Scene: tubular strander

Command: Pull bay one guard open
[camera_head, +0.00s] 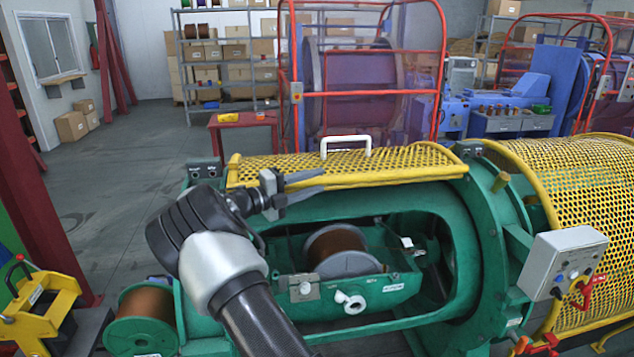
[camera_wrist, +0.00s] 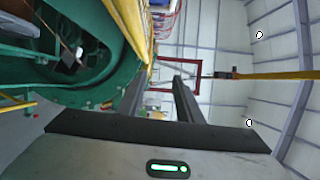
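The bay one guard (camera_head: 400,163) is a yellow mesh panel with a white handle (camera_head: 345,143) on top. It lies along the upper back of the green strander frame, and the bay front below it is uncovered. Inside the bay, a copper-coloured bobbin (camera_head: 336,245) sits in a green cradle (camera_head: 375,290). Whether a finger touches the guard, I cannot tell.
A second yellow mesh guard (camera_head: 570,175) covers the bay at right. A grey control box (camera_head: 562,263) with a red handle stands before it. A copper-wound spool (camera_head: 145,312) and a yellow fixture (camera_head: 38,310) are at lower left. Open floor lies behind, at left.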

